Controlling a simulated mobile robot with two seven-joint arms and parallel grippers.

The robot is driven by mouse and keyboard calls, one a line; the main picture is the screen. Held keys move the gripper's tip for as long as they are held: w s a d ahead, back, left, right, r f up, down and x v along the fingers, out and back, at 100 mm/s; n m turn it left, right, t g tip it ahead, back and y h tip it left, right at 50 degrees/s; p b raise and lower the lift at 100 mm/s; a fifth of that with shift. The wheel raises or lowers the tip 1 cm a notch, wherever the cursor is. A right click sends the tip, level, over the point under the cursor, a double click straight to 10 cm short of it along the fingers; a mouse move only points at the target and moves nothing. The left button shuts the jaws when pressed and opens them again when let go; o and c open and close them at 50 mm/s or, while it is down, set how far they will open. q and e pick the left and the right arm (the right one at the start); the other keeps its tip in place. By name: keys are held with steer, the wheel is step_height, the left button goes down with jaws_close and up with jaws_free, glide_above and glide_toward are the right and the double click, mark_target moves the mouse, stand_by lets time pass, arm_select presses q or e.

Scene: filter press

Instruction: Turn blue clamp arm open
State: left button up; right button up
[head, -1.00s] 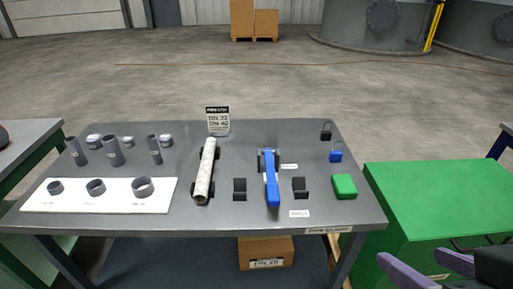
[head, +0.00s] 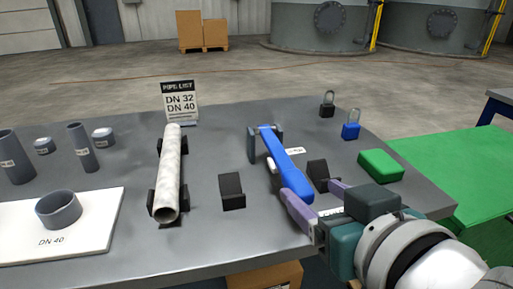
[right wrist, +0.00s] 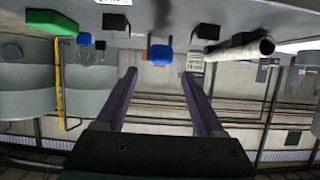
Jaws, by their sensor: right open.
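The blue clamp arm (head: 285,168) lies on the grey table, running from a grey bracket (head: 252,146) at its far end toward me. Its near end is beside my right gripper (head: 309,188), which is open with purple fingers. One finger is at the left of the picture near the arm's end, the other to the right by a black block. In the right wrist view the arm's blue end (right wrist: 160,53) appears between and beyond the open fingertips (right wrist: 159,76), with nothing held. My left gripper is not in view.
Black blocks (head: 232,190) (head: 318,172) stand on both sides of the clamp arm. A pale pipe (head: 168,170) lies on supports to the left. A green box (head: 380,165), a blue padlock (head: 351,126) and a black padlock (head: 327,106) are at right.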

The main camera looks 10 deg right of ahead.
mark_target(298, 181)
steer(key=b+x, duration=0.1)
steer(key=x, duration=0.5)
steer(key=shift+w+f, duration=0.15)
steer(key=shift+c, duration=0.2)
jaws_close()
stand_by(1.1)
